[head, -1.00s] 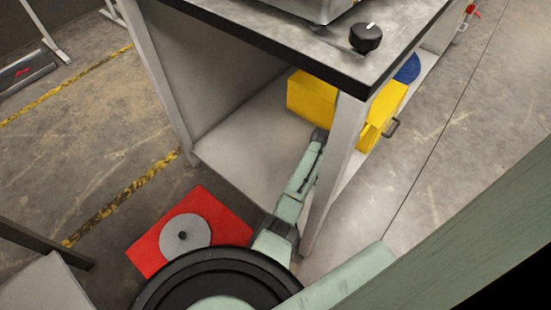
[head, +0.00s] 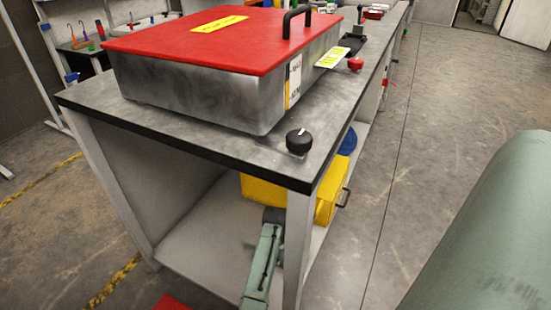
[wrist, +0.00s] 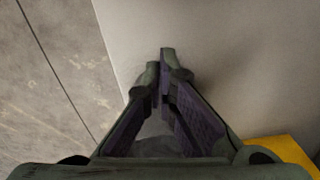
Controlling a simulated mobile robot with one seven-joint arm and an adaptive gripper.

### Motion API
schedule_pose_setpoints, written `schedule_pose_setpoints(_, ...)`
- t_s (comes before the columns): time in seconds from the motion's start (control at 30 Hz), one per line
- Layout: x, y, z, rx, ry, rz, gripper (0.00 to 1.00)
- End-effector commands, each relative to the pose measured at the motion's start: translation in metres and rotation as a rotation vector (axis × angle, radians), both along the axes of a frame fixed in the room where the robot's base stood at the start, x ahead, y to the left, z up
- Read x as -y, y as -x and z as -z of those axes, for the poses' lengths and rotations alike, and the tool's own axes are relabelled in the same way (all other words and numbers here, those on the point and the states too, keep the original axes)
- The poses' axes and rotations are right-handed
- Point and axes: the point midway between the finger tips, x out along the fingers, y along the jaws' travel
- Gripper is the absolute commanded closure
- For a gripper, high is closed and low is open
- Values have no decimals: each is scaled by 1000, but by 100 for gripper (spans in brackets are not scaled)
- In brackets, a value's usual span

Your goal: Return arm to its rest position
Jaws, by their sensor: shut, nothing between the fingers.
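My gripper (wrist: 163,78) is in the middle of the wrist view, its dark fingers drawn together and empty. It is over a plain pale surface (wrist: 225,70), apparently the bench's lower shelf. A corner of a yellow box (wrist: 283,150) shows at the lower right of that view. In the head view my green arm reaches in beside the near leg of the bench, towards the yellow box (head: 325,205) on the lower shelf. The gripper's fingers cannot be made out there.
The bench top (head: 215,140) overhangs my arm, and its near leg (head: 298,250) stands close beside it. A red-lidded metal box (head: 190,85) and a black knob (head: 299,141) are on top. Open concrete floor (head: 440,110) lies to the right.

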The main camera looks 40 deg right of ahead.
Motion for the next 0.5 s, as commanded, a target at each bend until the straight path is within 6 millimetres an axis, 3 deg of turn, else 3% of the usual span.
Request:
schedule_pose_setpoints(0.2,0,0,-23,0,0,0,100)
schedule_pose_setpoints(0.5,0,0,-26,-1,-1,0,100)
